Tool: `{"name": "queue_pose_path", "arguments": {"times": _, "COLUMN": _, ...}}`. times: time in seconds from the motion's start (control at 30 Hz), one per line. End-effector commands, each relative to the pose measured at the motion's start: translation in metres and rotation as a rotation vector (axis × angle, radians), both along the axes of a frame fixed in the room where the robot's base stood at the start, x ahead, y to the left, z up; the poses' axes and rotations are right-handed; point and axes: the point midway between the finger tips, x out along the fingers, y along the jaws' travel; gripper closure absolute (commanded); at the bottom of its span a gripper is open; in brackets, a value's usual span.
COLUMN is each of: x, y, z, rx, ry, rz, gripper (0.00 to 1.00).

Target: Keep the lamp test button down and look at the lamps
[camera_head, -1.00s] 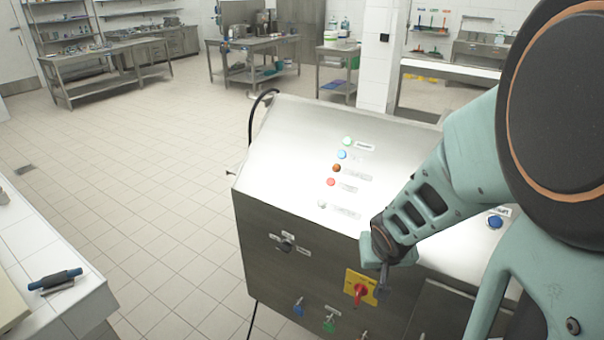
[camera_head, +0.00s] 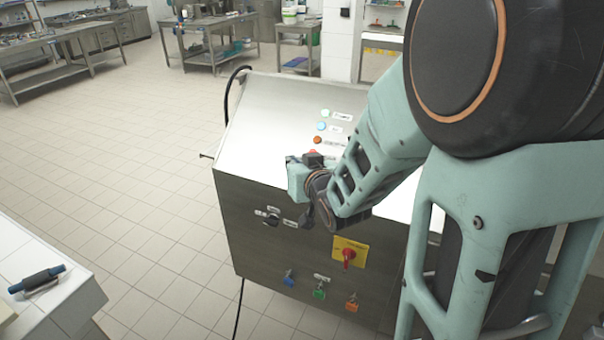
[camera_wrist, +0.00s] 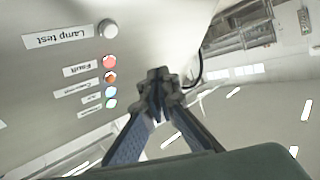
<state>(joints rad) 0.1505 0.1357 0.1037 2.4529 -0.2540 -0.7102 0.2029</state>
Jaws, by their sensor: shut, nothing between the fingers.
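The white lamp test button (camera_wrist: 107,28) shows in the wrist view, beside its "Lamp test" label (camera_wrist: 58,36); in the head view my arm hides it. In the wrist view the red lamp (camera_wrist: 109,62), orange lamp (camera_wrist: 110,78), blue lamp (camera_wrist: 110,92) and green lamp (camera_wrist: 111,104) stand in a row. In the head view the green lamp (camera_head: 325,113) and blue lamp (camera_head: 321,126) look bright, the orange lamp (camera_head: 317,139) darker. My gripper (camera_wrist: 158,75) is shut and empty, its tips apart from the button in the picture. I cannot tell its height above the panel.
The steel cabinet (camera_head: 240,225) carries a black selector (camera_head: 271,217), a red rotary switch on a yellow plate (camera_head: 349,256) and several small coloured valves below. A white-tiled counter (camera_head: 75,300) with a dark blue-ended tool stands at left. The floor between is clear.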

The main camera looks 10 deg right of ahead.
Motion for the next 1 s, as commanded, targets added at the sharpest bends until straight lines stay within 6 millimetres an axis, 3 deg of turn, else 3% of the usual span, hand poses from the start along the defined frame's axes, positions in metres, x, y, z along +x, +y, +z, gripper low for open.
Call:
{"name": "queue_pose_path", "arguments": {"times": 0.27, "x": 0.002, "y": -0.002, "z": -0.004, "rx": 0.000, "ry": 0.002, "rz": -0.001, "gripper": 1.00}}
{"name": "queue_pose_path", "arguments": {"times": 0.8, "x": 0.039, "y": -0.028, "z": -0.057, "rx": 0.001, "ry": 0.002, "rz": 0.000, "gripper": 1.00}}
{"name": "queue_pose_path", "arguments": {"times": 1.0, "x": 0.046, "y": -0.034, "z": -0.065, "rx": 0.000, "ry": 0.002, "rz": 0.000, "gripper": 1.00}}
